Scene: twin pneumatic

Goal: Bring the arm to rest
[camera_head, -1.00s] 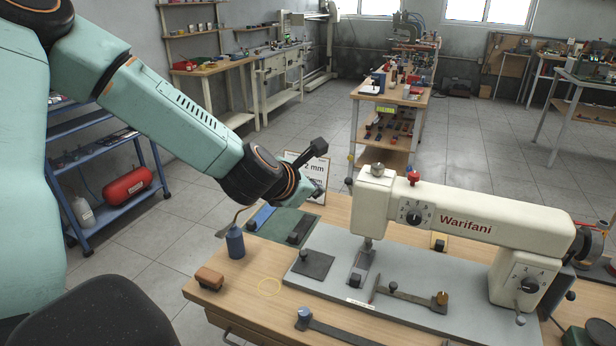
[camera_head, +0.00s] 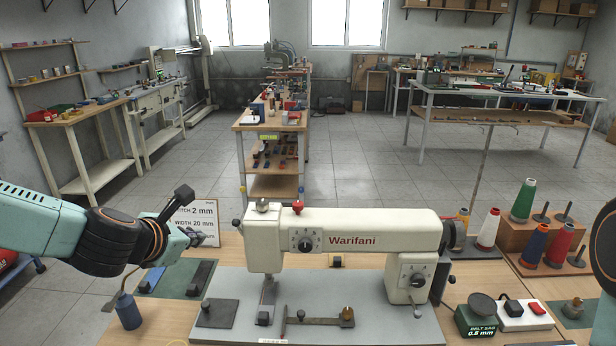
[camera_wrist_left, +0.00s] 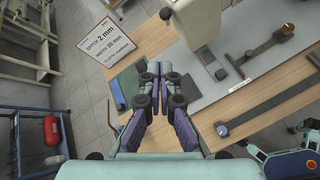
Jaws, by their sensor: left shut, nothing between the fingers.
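My left arm comes in from the left in the head view. Its gripper (camera_head: 190,232) is above the workbench's left part, just in front of the white instruction card (camera_head: 198,222). In the left wrist view the gripper's fingers (camera_wrist_left: 160,75) are together with nothing between them. The fingers are over the workbench, left of the cream Warifani sewing machine (camera_head: 345,235). Part of my right arm shows at the right edge of the head view, but its gripper is out of view.
A blue bottle (camera_head: 128,311) stands on the bench below my left arm. Thread cones (camera_head: 523,200) and a belt gauge box (camera_head: 480,316) are at the right. A blue cart with a red cylinder (camera_wrist_left: 50,130) stands left of the bench. Grey floor lies open behind.

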